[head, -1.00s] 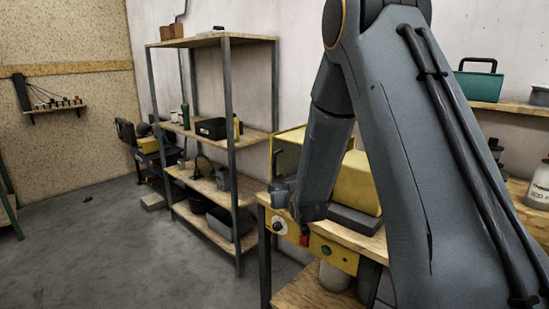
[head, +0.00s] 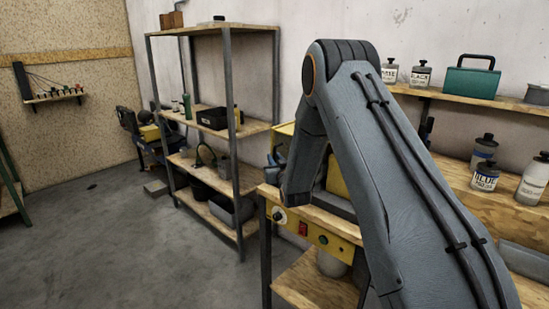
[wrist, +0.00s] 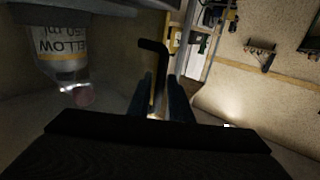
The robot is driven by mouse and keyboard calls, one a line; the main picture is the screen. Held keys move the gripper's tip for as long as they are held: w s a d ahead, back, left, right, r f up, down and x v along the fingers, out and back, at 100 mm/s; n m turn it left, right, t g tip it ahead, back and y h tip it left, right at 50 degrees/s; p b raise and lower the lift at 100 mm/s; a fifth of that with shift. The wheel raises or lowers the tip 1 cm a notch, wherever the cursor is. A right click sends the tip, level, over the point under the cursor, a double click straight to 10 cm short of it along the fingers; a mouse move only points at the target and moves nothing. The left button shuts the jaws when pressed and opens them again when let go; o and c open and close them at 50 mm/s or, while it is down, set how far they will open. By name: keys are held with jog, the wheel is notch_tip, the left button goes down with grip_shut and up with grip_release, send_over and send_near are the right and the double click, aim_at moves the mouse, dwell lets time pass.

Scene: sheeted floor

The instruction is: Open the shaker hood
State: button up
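The yellow shaker (head: 335,180) stands on the bench, partly hidden behind my arm; I cannot make out its hood clearly in the head view. In the wrist view a thin black bent handle (wrist: 154,47) runs down between the fingers of my gripper (wrist: 163,88). The fingers sit close on both sides of it, with little gap, and look shut on it. A clear container labelled yellow (wrist: 60,45) is at the upper left of the wrist view, partly cut off. In the head view the fingers are hidden by my arm.
A yellow control panel (head: 310,226) with a knob and buttons is on the bench front. A metal shelf unit (head: 238,190) stands left of the bench. Bottles (head: 486,177) stand at the right, and a green case (head: 470,83) sits on the wall shelf.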

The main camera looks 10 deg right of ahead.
jog(key=shift+w, duration=0.2)
jog(key=shift+c, duration=0.5)
grip_shut()
jog(key=s+d, duration=1.2)
jog(key=s, duration=0.5)
jog(key=shift+o, duration=0.5)
grip_release()
jog(key=shift+d, duration=0.1)
